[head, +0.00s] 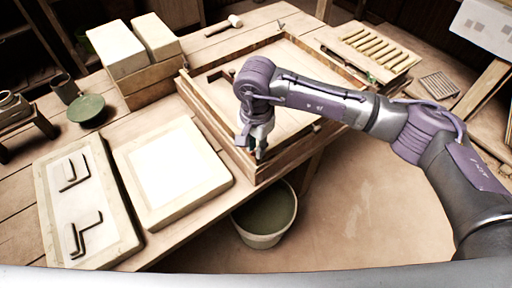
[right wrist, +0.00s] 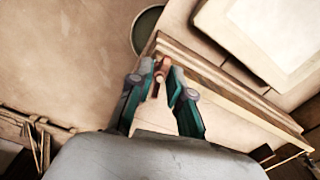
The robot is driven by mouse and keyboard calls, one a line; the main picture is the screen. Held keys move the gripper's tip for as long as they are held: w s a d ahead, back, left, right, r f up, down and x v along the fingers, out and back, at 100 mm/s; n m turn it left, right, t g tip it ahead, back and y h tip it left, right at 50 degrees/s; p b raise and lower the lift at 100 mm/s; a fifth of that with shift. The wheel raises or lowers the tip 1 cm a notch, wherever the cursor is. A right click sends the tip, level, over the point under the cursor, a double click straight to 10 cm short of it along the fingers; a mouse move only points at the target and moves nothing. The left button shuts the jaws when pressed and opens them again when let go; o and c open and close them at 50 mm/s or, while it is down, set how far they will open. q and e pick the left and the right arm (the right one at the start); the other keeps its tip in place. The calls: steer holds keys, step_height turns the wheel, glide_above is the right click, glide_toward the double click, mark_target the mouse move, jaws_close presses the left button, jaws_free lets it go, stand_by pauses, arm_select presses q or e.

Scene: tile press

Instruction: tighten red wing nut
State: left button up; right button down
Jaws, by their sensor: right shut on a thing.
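My right gripper (head: 257,153) reaches down to the near corner of the wooden press frame (head: 202,112). The right wrist view shows its two teal-lined fingers (right wrist: 162,76) closed around a small reddish-brown piece, the red wing nut (right wrist: 161,64), at the frame's edge. The fingers hide much of the nut, and its turn angle cannot be told. In the head view the nut is hidden behind the gripper. My left gripper is not in view.
A bucket (head: 238,226) stands below the table edge, under the gripper. A pale slab (head: 218,183) and a board with dark metal shapes (head: 48,200) lie at left. Stacked blocks (head: 112,47), a mallet (head: 235,20) and a slatted rack (head: 395,57) are farther back.

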steer(key=shift+f+m+b, duration=0.25)
steer(key=shift+m+b, duration=0.65)
steer(key=shift+b, duration=0.2)
steer(key=shift+r+m+b, duration=0.2)
steer(key=shift+m+b, duration=0.2)
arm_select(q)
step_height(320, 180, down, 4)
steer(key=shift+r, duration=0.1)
arm_select(e)
steer(key=shift+r, duration=0.1)
steer(key=c, duration=1.1)
jaws_free()
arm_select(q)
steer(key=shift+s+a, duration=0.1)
arm_select(e)
step_height(320, 180, up, 12)
